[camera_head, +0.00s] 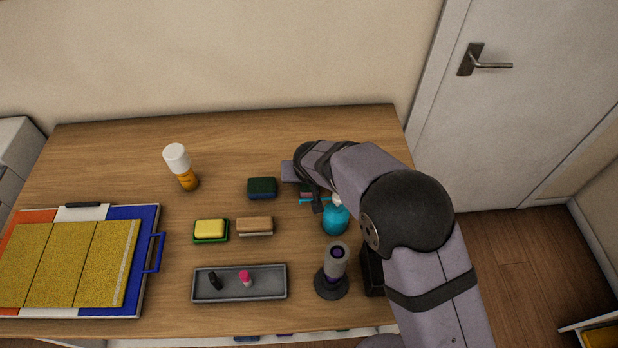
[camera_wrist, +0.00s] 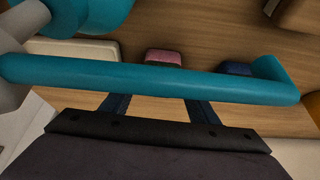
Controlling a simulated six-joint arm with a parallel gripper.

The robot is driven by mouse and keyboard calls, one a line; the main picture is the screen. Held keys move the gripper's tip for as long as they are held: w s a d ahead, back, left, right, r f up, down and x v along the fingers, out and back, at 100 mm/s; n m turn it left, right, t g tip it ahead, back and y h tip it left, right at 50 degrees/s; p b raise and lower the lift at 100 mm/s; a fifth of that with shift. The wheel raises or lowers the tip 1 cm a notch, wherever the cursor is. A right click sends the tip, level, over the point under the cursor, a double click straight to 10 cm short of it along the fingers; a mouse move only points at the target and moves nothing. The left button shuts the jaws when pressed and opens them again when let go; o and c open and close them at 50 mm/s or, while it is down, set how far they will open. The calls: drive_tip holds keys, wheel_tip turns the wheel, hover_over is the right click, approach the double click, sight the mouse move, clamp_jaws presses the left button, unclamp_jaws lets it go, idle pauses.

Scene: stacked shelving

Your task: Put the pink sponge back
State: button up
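The pink sponge (camera_wrist: 164,57) lies on the wooden table in the wrist view, ahead of my gripper and apart from it. My gripper (camera_wrist: 158,99) has its two dark blue fingers spread with nothing between them; their tips are partly hidden. A teal bar (camera_wrist: 150,78), part of the teal bottle, crosses the wrist view in front of the fingers. In the head view my arm reaches in from the right and covers most of the area around the gripper and the pink sponge.
The teal bottle (camera_head: 335,220) stands close beside my arm. Nearby are a dark green sponge (camera_head: 262,187), a yellow-green sponge (camera_head: 211,230), a brown sponge (camera_head: 254,226), a grey tray (camera_head: 205,291) and a dark stand (camera_head: 332,286).

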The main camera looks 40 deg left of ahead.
drive_tip(key=shift+r, duration=0.2)
drive_tip(key=shift+s+r, duration=0.1)
drive_tip(key=shift+r, duration=0.05)
drive_tip(key=b+v, duration=0.2)
drive_tip(key=v, duration=0.9)
drive_tip(key=shift+d+r+b, duration=0.25)
drive_tip(key=shift+r+b, duration=0.05)
drive_tip(key=w+d+f+m+h, duration=0.1)
drive_tip(key=w+d, duration=0.2)
drive_tip(key=d, duration=0.6)
drive_tip(key=w+d+m+g+h, duration=0.1)
drive_tip(key=w+d+m, duration=0.1)
drive_tip(key=d, duration=0.6)
drive_tip(key=w+d+f+m+h, duration=0.1)
drive_tip(key=w+d, duration=0.2)
drive_tip(key=d, duration=0.6)
drive_tip(key=s+d+f+m+g, duration=0.1)
drive_tip(key=s+d+m, duration=0.1)
drive_tip(key=s+d, duration=0.4)
drive_tip(key=s+d+f+m+g, duration=0.2)
drive_tip(key=s+d, duration=0.4)
drive_tip(key=d, duration=0.9)
drive_tip(key=shift+d+h, duration=0.3)
drive_tip(key=shift+s, duration=0.1)
